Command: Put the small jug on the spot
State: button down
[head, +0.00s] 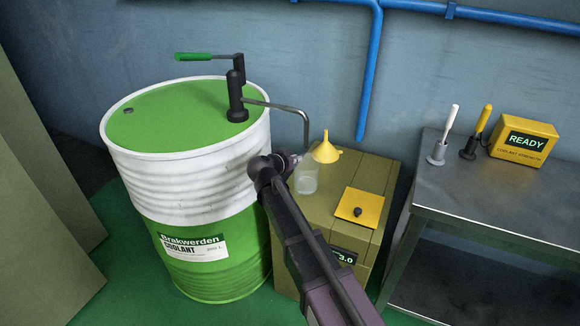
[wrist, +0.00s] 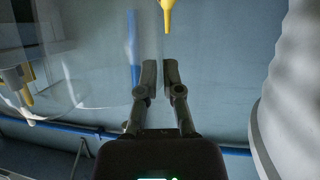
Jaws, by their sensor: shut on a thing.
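A yellow square plate with a black knob (head: 358,210) lies on the crate, right of the jug. No spot is clearly marked as such.
A green-topped coolant drum (head: 170,115) with a hand pump stands left; its bent spout (head: 305,125) ends above the jug area. A yellow funnel (head: 326,151) is just behind the jug. The crate (head: 320,215) has a number display. A metal cart (head: 480,195) holds tools and a READY box.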

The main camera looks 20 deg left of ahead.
jog(key=shift+w+a, duration=0.3)
jog(key=shift+a, duration=0.15)
jog(key=shift+f, duration=0.1)
jog(key=shift+f+b, duration=1.7)
jog(key=shift+b, duration=0.1)
jog(key=shift+f, duration=0.15)
jog(key=c, duration=0.8)
grip_release()
jog(key=shift+r, duration=0.2)
